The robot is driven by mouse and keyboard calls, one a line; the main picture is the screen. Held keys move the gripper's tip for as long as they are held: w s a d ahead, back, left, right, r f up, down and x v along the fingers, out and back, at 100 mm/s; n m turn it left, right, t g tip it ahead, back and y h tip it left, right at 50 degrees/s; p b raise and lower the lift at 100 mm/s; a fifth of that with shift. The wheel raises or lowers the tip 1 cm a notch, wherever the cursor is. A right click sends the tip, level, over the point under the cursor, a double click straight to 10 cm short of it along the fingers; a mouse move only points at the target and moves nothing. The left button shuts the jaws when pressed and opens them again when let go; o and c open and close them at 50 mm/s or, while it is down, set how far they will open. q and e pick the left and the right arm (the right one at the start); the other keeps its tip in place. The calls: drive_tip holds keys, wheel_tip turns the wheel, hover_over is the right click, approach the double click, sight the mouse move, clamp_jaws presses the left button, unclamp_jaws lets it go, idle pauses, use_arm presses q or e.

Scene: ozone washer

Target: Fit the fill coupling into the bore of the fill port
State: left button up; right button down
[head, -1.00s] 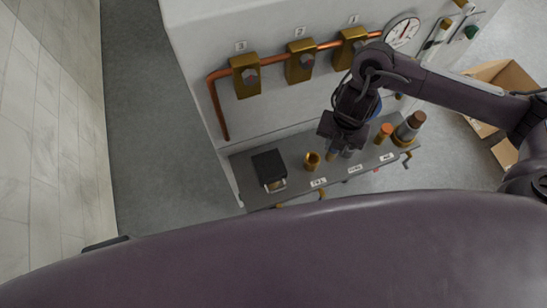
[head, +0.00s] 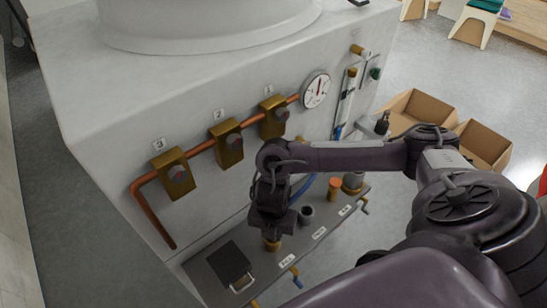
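My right gripper (head: 272,224) comes in from the right in the head view and points down over the left end of the grey shelf. A brass piece (head: 272,244) shows directly below its fingers, behind the left-most label (head: 287,261), where the fill port stands. The gripper hides the bore and most of the brass piece. I cannot tell whether the fill coupling is between the fingers or in the bore, nor whether the fingers are open or shut. My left gripper is not in view.
A grey fitting (head: 306,214) and an orange-capped one (head: 334,189) stand to the right on the shelf. A dark box (head: 230,264) lies to the left. Brass valves (head: 227,142) on a copper pipe line the wall. A blue hose (head: 303,187) shows behind the gripper. Cardboard boxes (head: 418,108) stand at right.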

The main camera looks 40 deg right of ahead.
drive_tip(key=shift+w+d+f, duration=0.2)
drive_tip(key=shift+w+f, duration=0.05)
drive_tip(key=shift+f, duration=0.2)
drive_tip(key=shift+w+d, duration=0.15)
drive_tip(key=shift+w, duration=0.15)
drive_tip(key=c, duration=1.5)
unclamp_jaws()
drive_tip(key=shift+r, duration=0.1)
drive_tip(key=shift+c, duration=0.2)
drive_tip(key=o, duration=0.4)
drive_tip(key=shift+s+r, duration=0.15)
drive_tip(key=shift+s, duration=0.15)
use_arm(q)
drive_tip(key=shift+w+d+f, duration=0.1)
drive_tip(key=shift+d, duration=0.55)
use_arm(e)
drive_tip(key=shift+w, duration=0.15)
wheel_tip(320, 180, up, 11)
drive_tip(key=p, duration=0.5)
drive_tip(key=shift+r, duration=0.5)
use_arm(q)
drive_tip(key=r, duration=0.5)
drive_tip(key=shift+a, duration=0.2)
